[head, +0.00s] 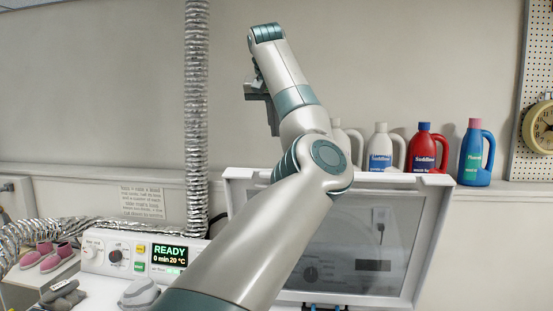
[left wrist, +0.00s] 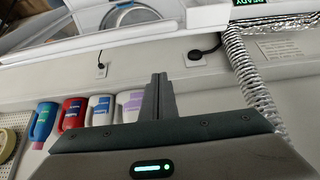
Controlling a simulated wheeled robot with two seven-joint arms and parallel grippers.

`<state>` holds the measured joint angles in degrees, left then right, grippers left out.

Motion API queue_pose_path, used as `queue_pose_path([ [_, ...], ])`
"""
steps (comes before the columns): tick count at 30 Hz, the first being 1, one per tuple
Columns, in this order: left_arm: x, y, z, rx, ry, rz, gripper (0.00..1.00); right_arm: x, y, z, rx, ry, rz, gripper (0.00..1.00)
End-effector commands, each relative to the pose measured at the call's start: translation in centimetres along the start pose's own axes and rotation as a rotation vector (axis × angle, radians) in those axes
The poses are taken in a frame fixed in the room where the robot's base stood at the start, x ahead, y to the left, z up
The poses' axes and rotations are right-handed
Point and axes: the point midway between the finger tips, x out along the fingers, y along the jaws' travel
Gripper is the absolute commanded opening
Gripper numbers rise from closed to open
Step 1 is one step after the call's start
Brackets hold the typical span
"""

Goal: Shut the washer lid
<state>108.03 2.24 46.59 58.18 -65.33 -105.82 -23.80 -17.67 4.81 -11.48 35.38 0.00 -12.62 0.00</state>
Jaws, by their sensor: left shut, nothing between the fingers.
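The washer lid (head: 433,235) stands raised at the back of the washer, a white frame around a dark see-through pane. My left arm crosses in front of its left part and hides it. My left gripper (head: 272,128) is high above the lid's upper left side, in front of the wall, apart from the lid. In the left wrist view my left gripper (left wrist: 159,78) has its fingers together with nothing between them. A white frame that looks like part of the lid (left wrist: 60,47) shows at the upper left there. My right gripper is not in view.
The control panel (head: 118,252) reads READY. Several bottles, including a red one (head: 426,150) and a blue one (head: 476,155), stand on the ledge behind the lid. A foil duct (head: 196,110) rises on the left. Pink shoes (head: 50,255) and a grey bundle (head: 139,293) lie lower left.

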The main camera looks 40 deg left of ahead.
Motion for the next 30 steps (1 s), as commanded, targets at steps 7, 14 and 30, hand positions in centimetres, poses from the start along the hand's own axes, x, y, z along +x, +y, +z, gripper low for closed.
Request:
queue_pose_path([
  [7,0.7,0.0,-0.1,-0.001,-0.001,-0.001,0.0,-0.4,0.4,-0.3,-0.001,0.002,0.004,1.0],
  [14,3.0,0.0,-0.1,-0.001,-0.003,0.0,0.0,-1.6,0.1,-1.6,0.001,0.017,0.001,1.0],
  [30,9.5,0.1,1.1,-0.002,0.001,-0.001,0.0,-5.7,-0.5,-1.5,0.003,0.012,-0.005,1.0],
])
